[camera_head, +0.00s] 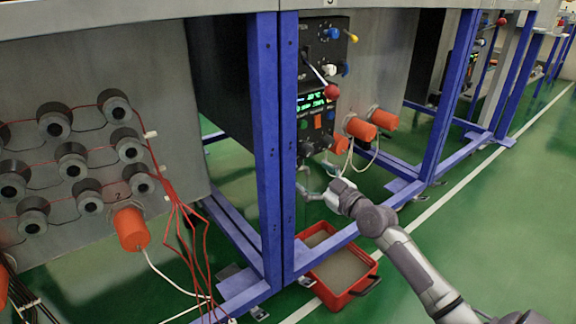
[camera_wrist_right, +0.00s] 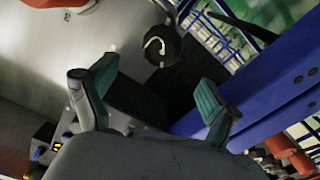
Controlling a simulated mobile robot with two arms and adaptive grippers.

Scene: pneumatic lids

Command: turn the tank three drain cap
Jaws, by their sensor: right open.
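My right gripper (camera_head: 304,181) reaches in under the control panel, behind the blue frame post in the head view. In the right wrist view it is open (camera_wrist_right: 156,84), its green-padded fingers apart with nothing between them. A round black cap with a pale curved mark or handle (camera_wrist_right: 162,46) shows beyond the fingertips, apart from them. It looks like the drain cap, on or beside a grey tank surface (camera_wrist_right: 40,75). I cannot make out this cap in the head view. My left gripper is not in view.
Blue frame posts (camera_head: 265,140) stand close beside the right gripper. A control panel (camera_head: 318,112) with a red-knobbed lever (camera_head: 331,91) is above it. Orange cylinders (camera_head: 360,129) with hoses are nearby. A red tray (camera_head: 334,300) lies on the floor below.

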